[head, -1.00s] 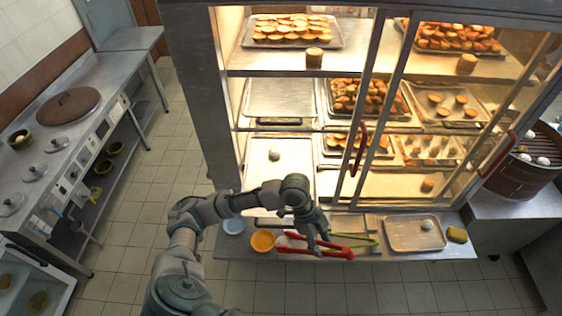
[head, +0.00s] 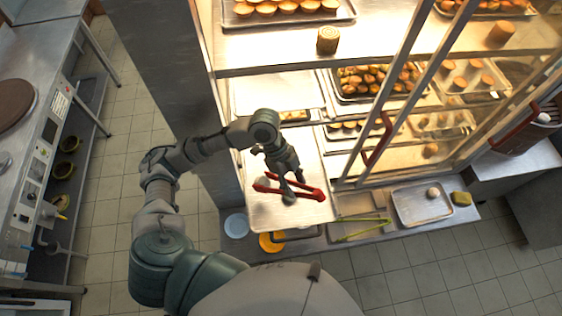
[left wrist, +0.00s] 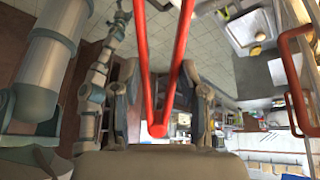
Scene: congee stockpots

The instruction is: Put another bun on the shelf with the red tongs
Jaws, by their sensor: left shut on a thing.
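My left gripper (head: 290,194) is shut on the red tongs (head: 316,193), in front of and above the shelf tray (head: 262,215) at the cabinet's open left side. In the left wrist view the tongs (left wrist: 142,55) form a V, with their joined end near the gripper and their arms apart. No bun shows between the visible parts of the arms; their tips are out of that view. One pale bun (head: 432,192) lies on a small tray (head: 410,212) on the ledge at right. My arm and gripper hide part of the shelf tray. My right gripper is not seen.
Green tongs (head: 362,231), a yellow sponge (head: 462,198), an orange bowl (head: 268,243) and a blue bowl (head: 237,225) are along the front ledge. The glass door with a red handle (head: 377,140) bounds the open bay at right. Upper shelves hold trays of pastries.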

